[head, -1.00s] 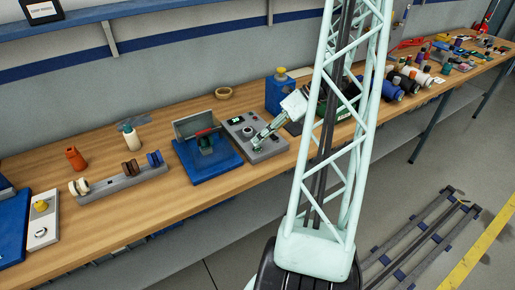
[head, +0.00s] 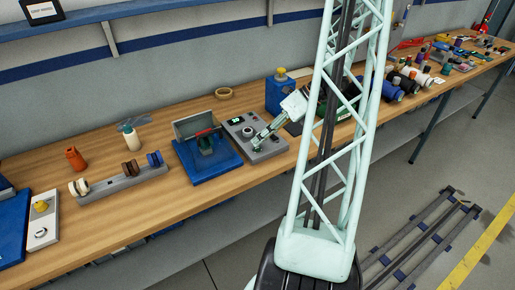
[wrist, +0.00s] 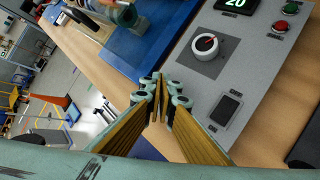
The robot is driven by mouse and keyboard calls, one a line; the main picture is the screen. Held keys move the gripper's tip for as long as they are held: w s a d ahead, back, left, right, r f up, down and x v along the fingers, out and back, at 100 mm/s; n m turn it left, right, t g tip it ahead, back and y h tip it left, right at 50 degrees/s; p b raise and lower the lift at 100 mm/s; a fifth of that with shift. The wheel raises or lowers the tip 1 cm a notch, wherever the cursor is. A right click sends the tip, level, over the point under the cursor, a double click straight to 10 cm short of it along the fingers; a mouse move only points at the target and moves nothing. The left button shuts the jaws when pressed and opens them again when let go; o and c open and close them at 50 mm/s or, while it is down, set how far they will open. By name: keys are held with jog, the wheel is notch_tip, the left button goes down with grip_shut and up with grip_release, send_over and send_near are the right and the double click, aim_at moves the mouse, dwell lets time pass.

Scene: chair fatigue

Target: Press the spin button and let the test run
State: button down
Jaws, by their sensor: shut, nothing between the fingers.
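The grey control box (head: 268,152) stands on the bench. In the wrist view the control box (wrist: 236,75) has a lit display (wrist: 236,3) reading 20, a white knob (wrist: 206,45), a black rocker switch (wrist: 226,109), a green button (wrist: 292,9) and a red button (wrist: 281,25). I cannot read which one is the spin button. My gripper (wrist: 158,78) is shut and empty, with its tips near the box's left edge in the wrist view. In the head view my gripper (head: 256,146) is over the front part of the box; contact cannot be told.
A blue-based test rig (head: 213,170) with an upright grey plate stands just left of the box. A blue unit with a yellow knob (head: 280,75) is behind it. A white bottle (head: 132,141) and an orange bottle (head: 75,158) stand farther left. The bench's front edge is clear.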

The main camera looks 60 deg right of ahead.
aim_at(259, 147)
jog(key=shift+f, duration=0.45)
jog(key=shift+r, duration=0.15)
dwell(0.6)
jog(key=shift+r+p, duration=0.3)
jog(key=shift+p, duration=0.1)
jog(key=shift+r, duration=0.1)
jog(key=shift+r+p, duration=2.55)
jog(key=shift+r, duration=0.4)
